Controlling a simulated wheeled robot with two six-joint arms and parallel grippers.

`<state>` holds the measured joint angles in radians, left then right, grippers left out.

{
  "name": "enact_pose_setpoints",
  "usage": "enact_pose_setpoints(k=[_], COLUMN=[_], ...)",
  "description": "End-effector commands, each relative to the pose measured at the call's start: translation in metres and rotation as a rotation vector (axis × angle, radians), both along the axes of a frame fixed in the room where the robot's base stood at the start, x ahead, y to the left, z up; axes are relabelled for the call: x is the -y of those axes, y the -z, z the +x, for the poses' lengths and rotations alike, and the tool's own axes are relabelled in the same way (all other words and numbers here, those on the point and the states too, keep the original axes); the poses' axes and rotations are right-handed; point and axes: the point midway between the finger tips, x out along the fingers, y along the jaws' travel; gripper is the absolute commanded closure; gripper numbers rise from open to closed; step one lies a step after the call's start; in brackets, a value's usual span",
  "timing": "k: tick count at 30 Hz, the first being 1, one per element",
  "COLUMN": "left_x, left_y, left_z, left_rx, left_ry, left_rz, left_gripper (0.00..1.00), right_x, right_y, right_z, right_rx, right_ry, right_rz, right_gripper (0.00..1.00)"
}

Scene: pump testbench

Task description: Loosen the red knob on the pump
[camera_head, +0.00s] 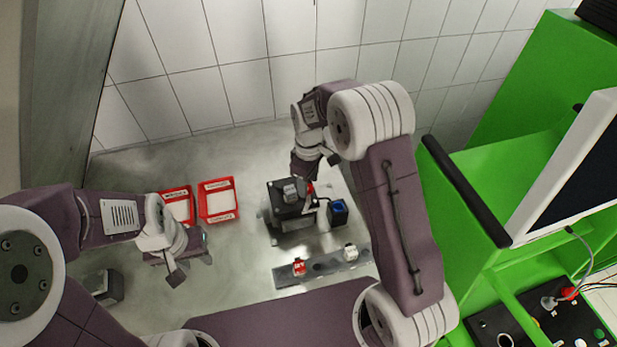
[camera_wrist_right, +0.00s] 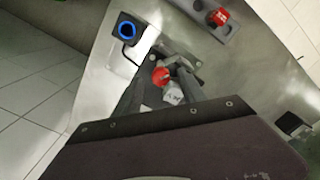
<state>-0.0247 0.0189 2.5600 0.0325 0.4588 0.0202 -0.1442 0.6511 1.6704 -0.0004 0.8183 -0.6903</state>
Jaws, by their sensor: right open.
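The pump (camera_head: 287,212) is a dark block with a grey top, standing on the table in the middle of the head view. Its red knob (camera_head: 309,187) is small there and partly covered by my right arm. In the right wrist view the red knob (camera_wrist_right: 160,76) shows clearly, beside a pale grey part of the pump (camera_wrist_right: 173,95). My right gripper (camera_wrist_right: 158,84) is open, with one finger on each side of the knob; I cannot tell whether they touch it. My left gripper (camera_head: 200,257) hangs over the table at the left, away from the pump; its jaws are unclear.
Two red trays (camera_head: 218,215) lie left of the pump. A dark box with a blue ring (camera_head: 338,209) stands close to its right. A grey rail (camera_head: 322,266) in front carries a red part (camera_head: 299,266) and a white part (camera_head: 350,252). A green cabinet (camera_head: 470,210) stands at the right.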

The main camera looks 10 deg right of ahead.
Motion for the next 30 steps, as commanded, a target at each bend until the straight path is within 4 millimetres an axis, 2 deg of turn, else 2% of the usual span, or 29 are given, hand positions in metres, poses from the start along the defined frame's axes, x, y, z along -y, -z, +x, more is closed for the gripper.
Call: enact_pose_setpoints(k=[1,6,12,27,30], left_x=[0.0,0.0,0.0,0.0,0.0], left_y=[0.008,0.019,0.023,0.022,0.034], left_z=[0.0,0.0,0.0,0.0,0.0], left_rx=[0.0,0.0,0.0,0.0,0.0], left_ry=[0.0,0.0,0.0,0.0,0.0], left_rz=[0.0,0.0,0.0,0.0,0.0], left_gripper=[0.64,0.64,0.64,0.64,0.64], right_x=[0.0,0.0,0.001,0.001,0.003], right_y=[-0.007,-0.046,-0.075,-0.078,-0.069], right_z=[0.001,0.001,0.0,0.0,0.001], right_rx=[0.008,0.009,0.003,0.002,0.01], right_ry=[0.0,0.0,0.0,0.0,0.007], right_rz=[0.001,0.001,0.001,0.001,0.002], right_gripper=[0.51,0.51,0.51,0.51,0.51])
